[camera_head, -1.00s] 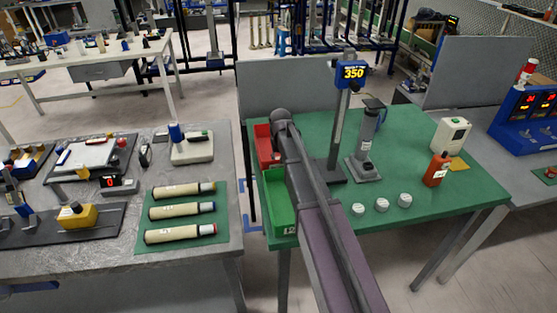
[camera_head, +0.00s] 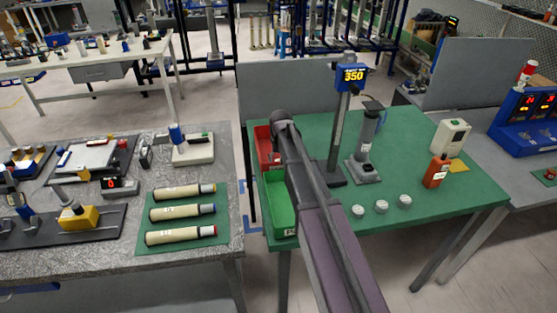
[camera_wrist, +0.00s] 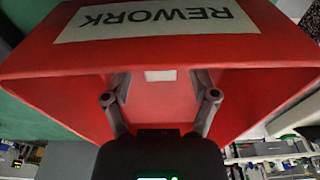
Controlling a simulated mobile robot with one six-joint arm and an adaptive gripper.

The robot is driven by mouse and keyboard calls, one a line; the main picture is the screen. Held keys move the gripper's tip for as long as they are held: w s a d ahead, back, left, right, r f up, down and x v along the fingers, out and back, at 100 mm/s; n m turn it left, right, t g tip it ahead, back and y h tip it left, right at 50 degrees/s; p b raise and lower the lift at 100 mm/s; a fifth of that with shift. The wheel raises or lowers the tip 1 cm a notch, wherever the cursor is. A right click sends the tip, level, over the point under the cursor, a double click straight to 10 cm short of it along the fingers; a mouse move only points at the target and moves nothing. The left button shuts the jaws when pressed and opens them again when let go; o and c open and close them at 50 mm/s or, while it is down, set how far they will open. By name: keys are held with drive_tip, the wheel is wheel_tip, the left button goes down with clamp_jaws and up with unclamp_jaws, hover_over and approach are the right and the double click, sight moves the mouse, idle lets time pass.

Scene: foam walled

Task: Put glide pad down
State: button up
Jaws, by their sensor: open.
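A small pale rectangular piece, which looks like the glide pad (camera_wrist: 160,75), shows inside the red bin (camera_wrist: 45,75) in the wrist view. The bin carries an upside-down REWORK label. My gripper (camera_wrist: 160,88) is open, with its two fingers reaching into the bin's mouth. The pale piece lies between and beyond the fingertips, with a gap to each finger. In the head view the red bin (camera_head: 262,143) stands at the left edge of the green table, and my arm hides part of it. The pad cannot be made out there.
A green bin (camera_head: 279,203) stands in front of the red one. To the right are a stand with a display reading 350 (camera_head: 352,76), several white discs including one (camera_head: 381,206), and an orange bottle (camera_head: 436,171). The green mat (camera_head: 410,135) has bare room.

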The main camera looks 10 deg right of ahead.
wheel_tip(320, 180, up, 11)
drive_tip(key=s+p, duration=0.1)
drive_tip(key=p, duration=1)
drive_tip(key=shift+s+r, duration=0.15)
drive_tip(key=shift+s, duration=0.05)
idle(0.4)
drive_tip(key=s+g, duration=0.1)
drive_tip(key=s, duration=2.3)
drive_tip(key=shift+s+d, duration=0.35)
drive_tip(key=shift+c, duration=1.3)
drive_tip(key=shift+a, duration=0.1)
